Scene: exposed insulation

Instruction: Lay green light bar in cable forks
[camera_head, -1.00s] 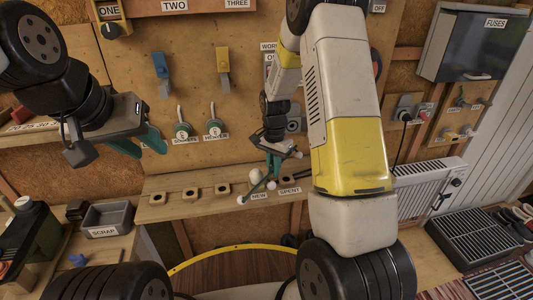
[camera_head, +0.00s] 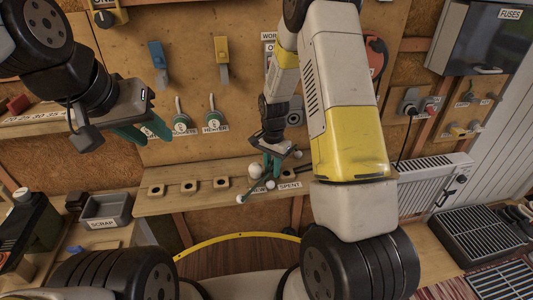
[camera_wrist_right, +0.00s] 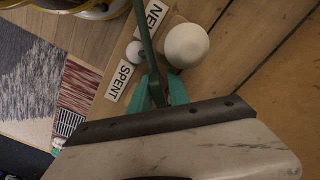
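A thin green light bar (camera_head: 256,189) with small white ball ends slants in front of the narrow shelf in the head view. My right gripper (camera_head: 271,163), with green fingers, is at its upper part. In the right wrist view the bar (camera_wrist_right: 148,40) runs up from between the fingers (camera_wrist_right: 164,88), and the gripper appears shut on it. The exact contact is partly hidden. My left gripper (camera_head: 143,131) is empty, its green fingers apart, in front of the board at the left. I cannot make out the cable forks.
The narrow shelf (camera_head: 172,205) carries wooden blocks with holes, NEW and SPENT labels, and a white globe (camera_head: 255,170) close to the bar. Hooks and plugs hang on the board (camera_head: 240,130). A grey SCRAP tray (camera_head: 106,208) is at left; a white heater (camera_head: 432,187) is at right.

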